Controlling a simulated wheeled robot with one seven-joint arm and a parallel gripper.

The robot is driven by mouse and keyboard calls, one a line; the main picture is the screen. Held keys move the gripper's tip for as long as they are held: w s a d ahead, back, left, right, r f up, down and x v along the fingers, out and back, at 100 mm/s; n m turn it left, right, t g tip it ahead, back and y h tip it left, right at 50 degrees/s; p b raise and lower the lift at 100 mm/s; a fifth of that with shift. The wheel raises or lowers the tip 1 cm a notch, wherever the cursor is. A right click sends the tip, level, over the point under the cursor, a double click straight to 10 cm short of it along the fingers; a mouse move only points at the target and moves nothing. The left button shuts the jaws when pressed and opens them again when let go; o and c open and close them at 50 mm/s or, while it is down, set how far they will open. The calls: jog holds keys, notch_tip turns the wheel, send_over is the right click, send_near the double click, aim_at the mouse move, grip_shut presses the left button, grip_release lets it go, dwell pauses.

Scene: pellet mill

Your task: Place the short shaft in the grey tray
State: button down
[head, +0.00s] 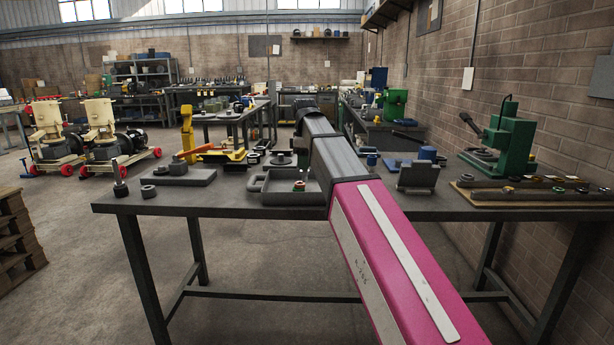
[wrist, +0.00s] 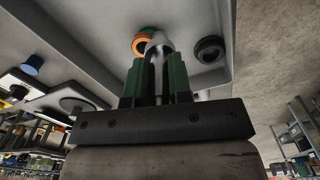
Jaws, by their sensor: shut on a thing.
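The grey tray (head: 262,198) sits on the near table, left of my arm, in the head view. In the wrist view the tray (wrist: 95,35) fills much of the upper picture. My gripper (wrist: 160,60), with green fingers, is shut on the short shaft (wrist: 159,42), a pale metal cylinder poking out past the fingertips. The shaft is over the tray's inside; I cannot tell if it touches the floor. An orange-and-green ring (wrist: 139,46) and a black ring (wrist: 209,50) lie in the tray beside it.
The table (head: 240,208) also bears a dark plate with blocks (head: 178,177) at left, a grey stand (head: 417,176), a green press (head: 507,140) and a long rack of small parts (head: 530,190) at right. Bare tabletop shows along the front edge.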

aim_at(307, 174)
jog(key=shift+d+f, duration=0.3)
jog(key=shift+d, duration=0.1)
jog(key=shift+f, duration=1.95)
jog(key=c, duration=1)
grip_release()
jog(key=shift+f, duration=0.1)
jog(key=shift+c, duration=0.2)
notch_tip(307, 174, up, 11)
jog(key=shift+w, duration=0.1)
jog(key=shift+r, duration=0.65)
